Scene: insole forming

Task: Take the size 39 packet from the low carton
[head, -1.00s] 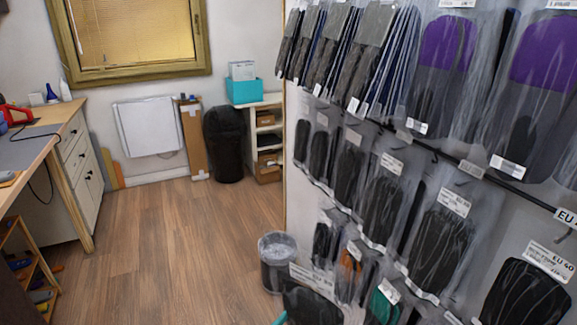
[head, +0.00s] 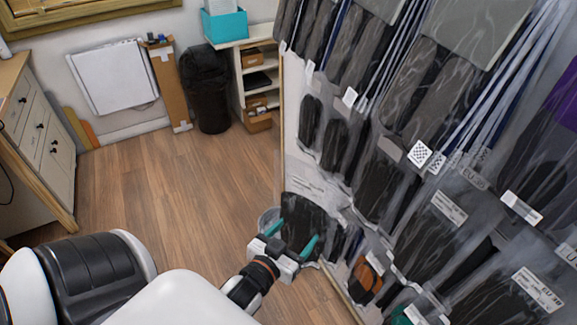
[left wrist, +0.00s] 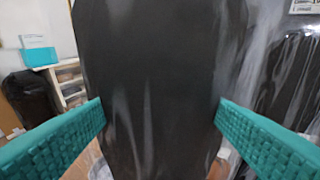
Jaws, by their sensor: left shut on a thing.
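My left gripper (head: 290,238) is shut on a clear packet with a dark insole in it (head: 303,218), in front of the lower part of the hanging rack. In the left wrist view the packet (left wrist: 155,80) fills the middle, between the two teal fingers (left wrist: 162,122). I cannot read a size on it. I cannot pick out a size 39 packet or make out for certain which thing is the low carton. My right gripper is not in view.
A rack of hanging insole packets (head: 375,190) fills the right side. A waste bin (head: 268,220) is partly hidden behind the held packet. A shelf (head: 258,75) with brown boxes (head: 258,122) and a black bin (head: 207,90) stand at the back. The wooden floor (head: 170,180) is clear.

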